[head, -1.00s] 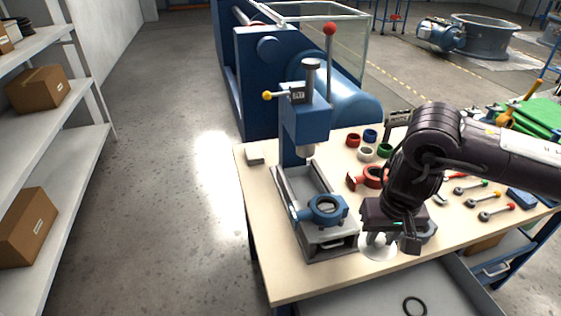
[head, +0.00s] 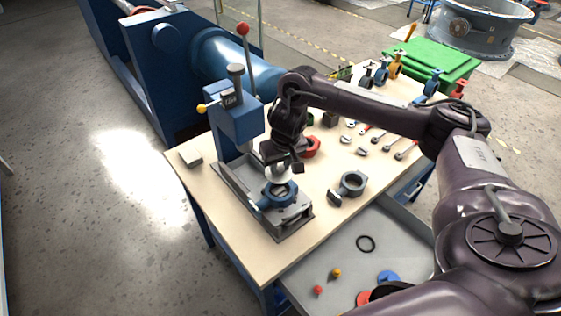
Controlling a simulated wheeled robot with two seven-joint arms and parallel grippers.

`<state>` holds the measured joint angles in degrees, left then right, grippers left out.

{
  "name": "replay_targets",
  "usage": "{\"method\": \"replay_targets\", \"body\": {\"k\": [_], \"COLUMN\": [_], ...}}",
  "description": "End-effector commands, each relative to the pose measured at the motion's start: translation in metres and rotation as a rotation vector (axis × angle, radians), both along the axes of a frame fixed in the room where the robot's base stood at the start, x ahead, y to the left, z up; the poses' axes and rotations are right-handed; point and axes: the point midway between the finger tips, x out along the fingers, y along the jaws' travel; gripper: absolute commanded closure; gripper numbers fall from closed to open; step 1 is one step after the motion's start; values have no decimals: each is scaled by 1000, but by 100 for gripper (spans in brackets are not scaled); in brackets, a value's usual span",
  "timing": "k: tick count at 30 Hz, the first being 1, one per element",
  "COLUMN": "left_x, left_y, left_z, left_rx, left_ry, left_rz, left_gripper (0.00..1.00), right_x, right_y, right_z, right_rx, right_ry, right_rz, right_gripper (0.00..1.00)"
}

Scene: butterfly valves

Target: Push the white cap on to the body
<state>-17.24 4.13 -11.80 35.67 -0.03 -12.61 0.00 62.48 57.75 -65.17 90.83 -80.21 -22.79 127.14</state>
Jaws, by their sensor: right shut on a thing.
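A blue valve body (head: 265,203) with a round opening sits on the base of the small blue press (head: 236,122). My right gripper (head: 283,166) is just above and behind this body, pointing down. It is shut on a pale, whitish piece (head: 276,174), which looks like the white cap. The piece hangs over the far part of the body's ring, and I cannot tell whether the two touch. The fingers hide much of the piece. My left gripper is not in view.
A grey valve body (head: 350,186) lies on the bench right of the press. Red parts (head: 313,147) and several tools lie behind it. An open drawer (head: 342,268) at the front holds a black ring (head: 366,243). The bench's front middle is clear.

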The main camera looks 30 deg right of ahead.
Motion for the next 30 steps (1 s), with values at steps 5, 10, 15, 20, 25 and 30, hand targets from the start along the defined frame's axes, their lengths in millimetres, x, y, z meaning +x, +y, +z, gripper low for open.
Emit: {"method": "replay_targets", "body": {"k": [5,10,15,20,25,30], "left_x": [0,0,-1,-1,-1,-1], "left_y": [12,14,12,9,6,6], "left_z": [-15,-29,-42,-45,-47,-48], "left_rx": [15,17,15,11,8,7], "left_ry": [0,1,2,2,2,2], "left_rz": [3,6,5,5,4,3], "left_gripper": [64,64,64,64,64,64], "right_x": [0,0,0,-1,0,0], "right_y": [0,0,0,1,0,0], "right_z": [-11,-21,-30,-40,-48,-51], "right_rx": [0,-1,0,0,0,0], "right_ry": [0,0,0,2,1,1], "right_rz": [0,0,0,0,0,0], "right_gripper": [100,100,100,100,100,100]}}
